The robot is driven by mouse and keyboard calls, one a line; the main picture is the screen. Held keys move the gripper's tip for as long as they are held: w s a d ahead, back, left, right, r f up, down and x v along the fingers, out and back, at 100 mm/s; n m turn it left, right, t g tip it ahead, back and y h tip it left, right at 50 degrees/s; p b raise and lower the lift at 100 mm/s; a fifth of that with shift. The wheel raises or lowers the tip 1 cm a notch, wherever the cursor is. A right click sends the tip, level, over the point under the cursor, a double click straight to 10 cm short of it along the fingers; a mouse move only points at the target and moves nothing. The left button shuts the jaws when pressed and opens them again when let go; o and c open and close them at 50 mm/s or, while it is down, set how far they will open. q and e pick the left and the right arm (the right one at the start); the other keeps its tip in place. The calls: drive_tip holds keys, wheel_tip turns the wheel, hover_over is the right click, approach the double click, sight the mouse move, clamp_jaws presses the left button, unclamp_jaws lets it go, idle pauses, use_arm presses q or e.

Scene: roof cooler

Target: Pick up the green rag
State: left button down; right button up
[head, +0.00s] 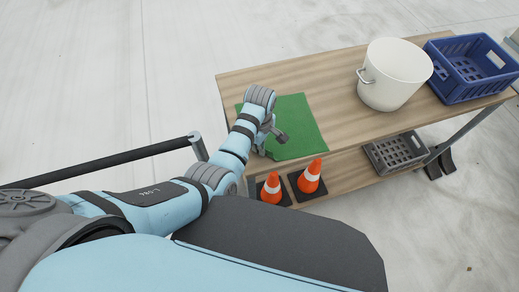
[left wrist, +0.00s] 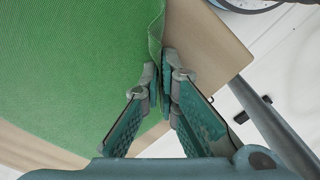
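The green rag (head: 302,122) lies on the upper board of the wooden cart, close to its near edge. In the left wrist view the rag (left wrist: 80,65) fills the upper left, and its right edge is raised in a small fold. My left gripper (head: 272,138) is at the rag's near left part, pointing down. In the left wrist view its fingertips (left wrist: 160,85) are close together with the folded rag edge between them. Most of the rag still lies flat. My right gripper is in neither view.
The wooden cart (head: 335,80) carries a white pot (head: 392,75) and a blue crate (head: 468,72) to the right. On its lower shelf are two orange cones (head: 309,178) and a grey crate (head: 396,152). A dark handle bar (head: 110,160) extends left from the cart.

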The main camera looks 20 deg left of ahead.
use_arm(q)
drive_tip(key=shift+s+f, duration=0.25)
drive_tip(key=shift+s, duration=0.05)
wheel_tip(320, 180, up, 12)
drive_tip(key=p, duration=0.8)
drive_tip(key=shift+w+r, duration=0.15)
drive_tip(key=shift+w, duration=0.15)
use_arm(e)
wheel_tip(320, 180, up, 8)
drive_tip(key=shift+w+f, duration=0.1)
